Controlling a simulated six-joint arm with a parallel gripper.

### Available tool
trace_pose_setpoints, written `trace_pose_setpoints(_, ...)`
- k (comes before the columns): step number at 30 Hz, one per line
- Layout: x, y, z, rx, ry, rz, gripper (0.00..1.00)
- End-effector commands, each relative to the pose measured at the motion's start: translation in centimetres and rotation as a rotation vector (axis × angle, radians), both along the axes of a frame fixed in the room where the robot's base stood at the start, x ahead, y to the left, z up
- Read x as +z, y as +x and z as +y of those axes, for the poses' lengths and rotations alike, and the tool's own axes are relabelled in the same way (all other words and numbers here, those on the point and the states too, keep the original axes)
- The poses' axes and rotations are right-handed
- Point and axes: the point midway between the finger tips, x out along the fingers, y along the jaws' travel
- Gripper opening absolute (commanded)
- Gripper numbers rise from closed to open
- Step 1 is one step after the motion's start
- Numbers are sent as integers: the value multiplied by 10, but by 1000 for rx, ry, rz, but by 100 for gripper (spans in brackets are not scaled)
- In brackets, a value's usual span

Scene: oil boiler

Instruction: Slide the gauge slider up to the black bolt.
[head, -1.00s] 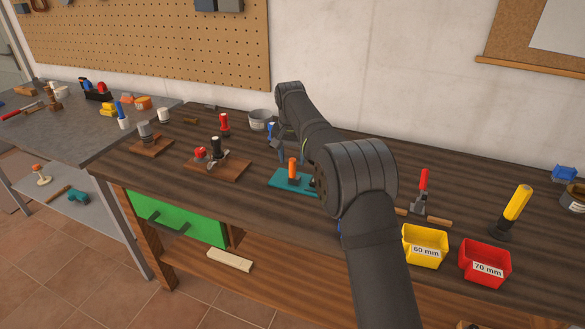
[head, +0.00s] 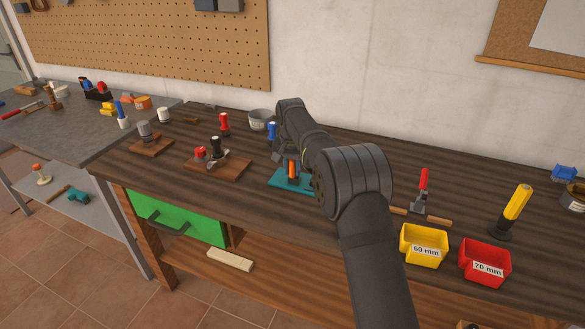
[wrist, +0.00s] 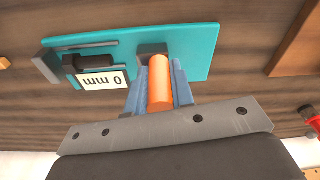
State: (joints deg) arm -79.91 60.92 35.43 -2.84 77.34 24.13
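The gauge slider is an orange upright handle (wrist: 160,85) on a dark block (wrist: 152,48), standing on a teal plate (wrist: 200,38). In the head view the orange handle (head: 292,169) shows just below my gripper (head: 284,158). In the wrist view my gripper (wrist: 160,78) has its blue fingers on both sides of the handle, very close to it; whether they press on it I cannot tell. The black bolt (wrist: 95,62) appears as a dark cylinder to the left of the slider, with a gap between them.
A dark end block (wrist: 45,66) and thin rail edge the plate's left part. A blue-handled tool (head: 271,131) stands behind. Yellow (head: 424,246) and red bins (head: 485,262) stand right.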

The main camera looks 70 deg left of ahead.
Motion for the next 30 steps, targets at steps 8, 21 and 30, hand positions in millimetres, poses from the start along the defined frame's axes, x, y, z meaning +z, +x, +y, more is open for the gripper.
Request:
trace_pose_setpoints(8, 1, 0, 0, 0, 0, 0, 0)
trace_pose_setpoints(21, 1, 7, -7, -1, 1, 0, 0)
trace_pose_setpoints(30, 1, 14, -13, 0, 1, -1, 0)
